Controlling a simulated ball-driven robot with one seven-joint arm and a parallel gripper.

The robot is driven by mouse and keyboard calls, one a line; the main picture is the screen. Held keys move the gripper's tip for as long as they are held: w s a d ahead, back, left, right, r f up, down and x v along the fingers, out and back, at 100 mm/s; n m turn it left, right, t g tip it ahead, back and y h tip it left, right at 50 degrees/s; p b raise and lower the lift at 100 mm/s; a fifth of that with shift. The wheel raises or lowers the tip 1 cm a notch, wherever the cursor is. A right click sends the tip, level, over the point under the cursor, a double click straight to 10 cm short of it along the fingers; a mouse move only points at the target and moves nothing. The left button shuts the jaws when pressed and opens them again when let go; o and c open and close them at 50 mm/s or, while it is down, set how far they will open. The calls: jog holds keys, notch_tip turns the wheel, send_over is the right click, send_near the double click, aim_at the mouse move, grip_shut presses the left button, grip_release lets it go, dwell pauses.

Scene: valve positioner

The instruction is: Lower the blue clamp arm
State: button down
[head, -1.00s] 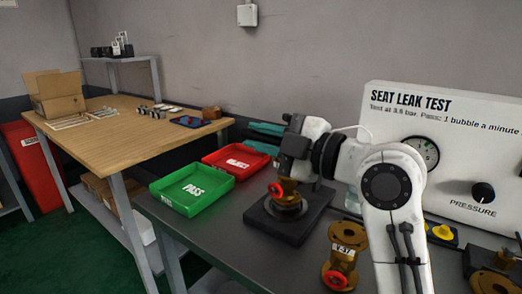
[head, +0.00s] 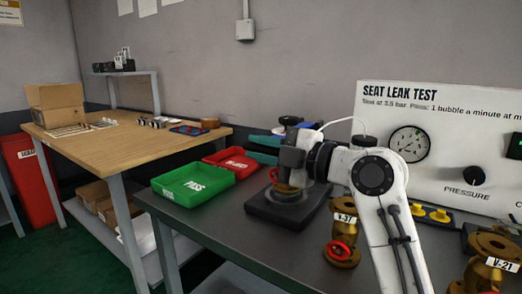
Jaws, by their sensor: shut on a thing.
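A small bright blue piece (head: 280,131) shows behind my wrist. I cannot tell whether it is the blue clamp arm, and no other part of that arm shows clearly.
A brass valve V-37 (head: 342,240) and another, V-21 (head: 492,258), stand right. The seat leak test panel (head: 440,140) rises behind.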

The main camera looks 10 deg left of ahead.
jog(key=shift+w+f, duration=0.1)
jog(key=shift+f, duration=0.45)
jog(key=c, duration=1.3)
grip_release()
jog(key=shift+o, duration=1.2)
jog(key=shift+r, duration=0.15)
jog(key=shift+d, duration=0.15)
jog(key=p+v, duration=0.1)
jog(key=v, duration=0.9)
jog(key=shift+d, duration=0.3)
